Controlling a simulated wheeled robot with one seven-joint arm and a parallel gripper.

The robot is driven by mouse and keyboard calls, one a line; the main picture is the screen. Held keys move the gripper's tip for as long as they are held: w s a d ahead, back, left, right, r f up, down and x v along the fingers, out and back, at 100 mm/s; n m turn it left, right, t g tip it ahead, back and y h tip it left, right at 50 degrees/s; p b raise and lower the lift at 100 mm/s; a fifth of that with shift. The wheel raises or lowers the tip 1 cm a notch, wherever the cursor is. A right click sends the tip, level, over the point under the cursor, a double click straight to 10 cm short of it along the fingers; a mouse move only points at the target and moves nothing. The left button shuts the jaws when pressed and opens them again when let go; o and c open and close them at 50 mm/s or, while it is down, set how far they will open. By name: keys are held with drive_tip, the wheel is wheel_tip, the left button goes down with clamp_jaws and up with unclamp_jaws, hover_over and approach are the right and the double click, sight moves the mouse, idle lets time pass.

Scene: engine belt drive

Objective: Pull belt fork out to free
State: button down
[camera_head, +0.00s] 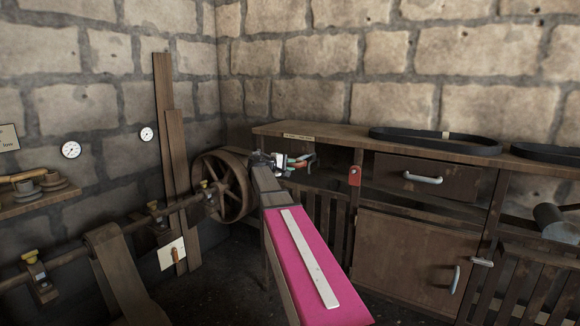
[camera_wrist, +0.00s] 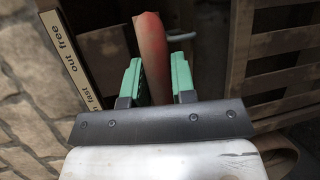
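The belt fork handle, a rod with a red-orange end (camera_wrist: 153,45), shows between my fingers in the wrist view. My gripper (camera_wrist: 158,78) has two green fingers, apart, one on each side of the rod; a gap shows on the right side, and contact on the left cannot be told. In the head view my gripper (camera_head: 294,164) is at the bench's left end, with the reddish handle (camera_head: 311,160) just beyond it. The fork itself is hidden.
A wooden bench (camera_head: 340,140) with a drawer (camera_head: 425,178) and cupboard door (camera_head: 405,250) stands right. A black belt (camera_head: 434,139) lies on its top. A spoked wheel (camera_head: 228,188) and a shaft (camera_head: 100,238) are at left.

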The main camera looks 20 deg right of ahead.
drive_tip(key=s+a, duration=0.6)
drive_tip(key=a, duration=0.1)
drive_tip(key=shift+a, duration=0.4)
drive_tip(key=shift+s, duration=0.1)
drive_tip(key=c, duration=1)
unclamp_jaws()
drive_tip(key=shift+a, duration=0.1)
drive_tip(key=shift+o, duration=0.2)
drive_tip(key=shift+a, duration=0.1)
drive_tip(key=v, duration=1)
drive_tip(key=shift+a, duration=0.3)
drive_tip(key=shift+s, duration=0.1)
